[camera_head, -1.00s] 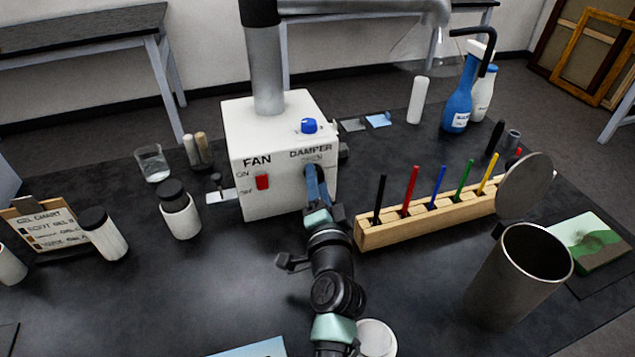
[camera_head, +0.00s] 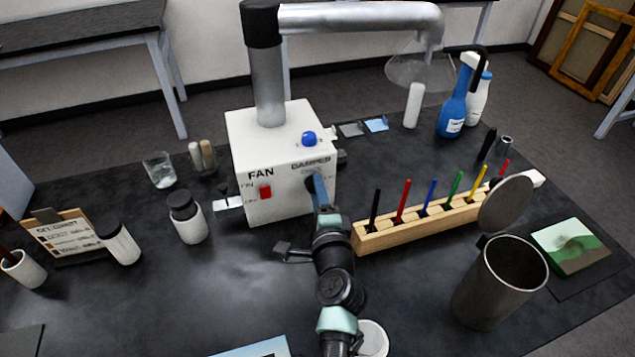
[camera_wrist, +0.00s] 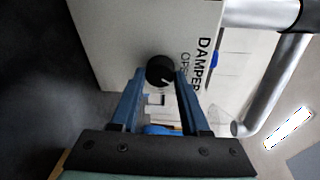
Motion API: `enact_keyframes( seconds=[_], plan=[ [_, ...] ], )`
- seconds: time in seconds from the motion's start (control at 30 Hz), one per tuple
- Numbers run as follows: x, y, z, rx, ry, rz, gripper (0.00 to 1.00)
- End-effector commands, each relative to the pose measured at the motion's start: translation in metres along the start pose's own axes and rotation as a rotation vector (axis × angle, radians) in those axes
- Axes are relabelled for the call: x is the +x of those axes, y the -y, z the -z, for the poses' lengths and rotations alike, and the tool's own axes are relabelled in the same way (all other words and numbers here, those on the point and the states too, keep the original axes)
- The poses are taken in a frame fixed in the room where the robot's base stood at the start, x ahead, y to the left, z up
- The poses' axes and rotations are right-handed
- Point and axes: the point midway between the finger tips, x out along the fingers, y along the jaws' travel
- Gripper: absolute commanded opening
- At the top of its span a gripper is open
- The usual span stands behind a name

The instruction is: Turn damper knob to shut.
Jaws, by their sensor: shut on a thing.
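The damper knob (camera_wrist: 160,71) is black and round with a pale pointer line, on the front of a white box (camera_head: 281,197) below the DAMPER label. In the wrist view the label's lower word begins "OP" and the rest is hidden. My gripper (camera_wrist: 161,80) has its two blue fingers shut on the knob, one on each side. In the head view my gripper (camera_head: 318,188) reaches the box front and covers most of the knob. The pointer line slants down in the wrist view. The shut mark is not visible.
A red fan switch (camera_head: 265,192) is left of the knob, and a blue knob (camera_head: 309,139) is on the box top. A wooden rack (camera_head: 420,227) of coloured sticks stands close to the right of my arm.

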Motion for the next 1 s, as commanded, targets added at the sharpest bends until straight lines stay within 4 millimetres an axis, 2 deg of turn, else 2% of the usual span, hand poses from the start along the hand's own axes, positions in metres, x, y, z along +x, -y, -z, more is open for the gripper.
enact_keyframes(
  seconds=[0.7, 1.0],
  plan=[
    [0.0000, 0.0024, 0.0022, 0.664, 0.057, -0.112, 0.00],
    [0.0002, 0.0009, 0.0022, 0.869, 0.076, -0.147, 0.00]
  ],
)
